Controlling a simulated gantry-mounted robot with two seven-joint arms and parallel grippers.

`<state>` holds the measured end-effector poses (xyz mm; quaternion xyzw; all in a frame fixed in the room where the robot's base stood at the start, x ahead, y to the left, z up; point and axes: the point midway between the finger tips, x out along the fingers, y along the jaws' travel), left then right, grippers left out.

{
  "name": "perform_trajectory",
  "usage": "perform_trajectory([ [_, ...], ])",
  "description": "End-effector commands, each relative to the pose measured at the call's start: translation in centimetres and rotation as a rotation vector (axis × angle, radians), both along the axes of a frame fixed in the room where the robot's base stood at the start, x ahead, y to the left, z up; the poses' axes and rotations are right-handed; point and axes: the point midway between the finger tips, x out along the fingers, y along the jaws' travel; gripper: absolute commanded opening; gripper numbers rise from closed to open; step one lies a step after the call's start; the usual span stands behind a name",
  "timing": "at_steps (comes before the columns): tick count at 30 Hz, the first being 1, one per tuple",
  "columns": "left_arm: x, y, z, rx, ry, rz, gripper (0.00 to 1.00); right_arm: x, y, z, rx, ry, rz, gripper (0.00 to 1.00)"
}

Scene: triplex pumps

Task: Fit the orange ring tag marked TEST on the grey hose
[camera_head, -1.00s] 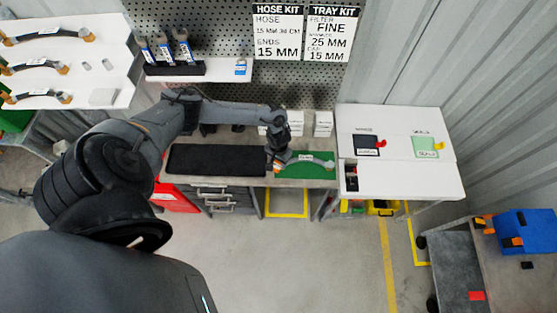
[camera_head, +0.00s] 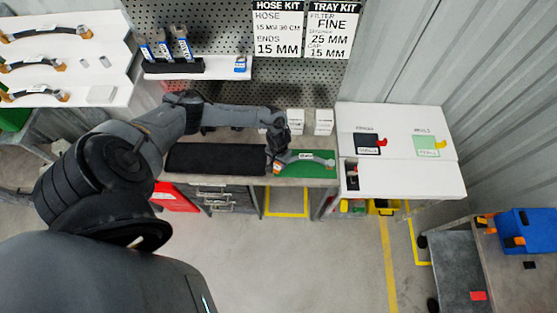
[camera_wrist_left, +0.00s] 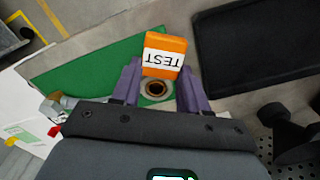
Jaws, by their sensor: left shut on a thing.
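The orange ring tag marked TEST (camera_wrist_left: 165,53) is between the purple fingertips of my left gripper (camera_wrist_left: 156,82), which is shut on it. A round metal end with a dark centre (camera_wrist_left: 156,88) shows between the fingers, just below the tag's label. It looks like a hose end, but I cannot tell whether the ring is around it. In the head view my left gripper (camera_head: 276,158) points down at the left end of the grey hose (camera_head: 318,158). The hose arches over the green mat (camera_head: 318,172) and carries a white label. My right gripper is not in view.
A black mat (camera_head: 215,160) lies left of the green mat on the workbench. Small white boxes (camera_head: 323,122) stand behind. A white table (camera_head: 420,182) adjoins on the right. More hoses (camera_head: 38,65) lie on the white rack at the left.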

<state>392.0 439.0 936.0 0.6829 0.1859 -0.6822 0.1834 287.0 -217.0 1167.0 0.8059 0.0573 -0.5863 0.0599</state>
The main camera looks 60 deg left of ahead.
Motion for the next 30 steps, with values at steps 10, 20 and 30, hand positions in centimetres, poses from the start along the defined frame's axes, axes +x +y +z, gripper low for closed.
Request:
perform_trajectory([
  [10,0.0,0.0,-0.9,0.000,0.000,0.001,0.12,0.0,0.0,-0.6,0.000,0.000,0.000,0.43],
  [20,0.0,0.0,-1.8,0.000,0.000,0.000,0.12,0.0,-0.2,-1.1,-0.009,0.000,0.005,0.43],
  [30,0.0,0.0,-2.2,0.001,-0.001,0.000,0.61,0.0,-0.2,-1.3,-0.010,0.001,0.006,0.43],
])
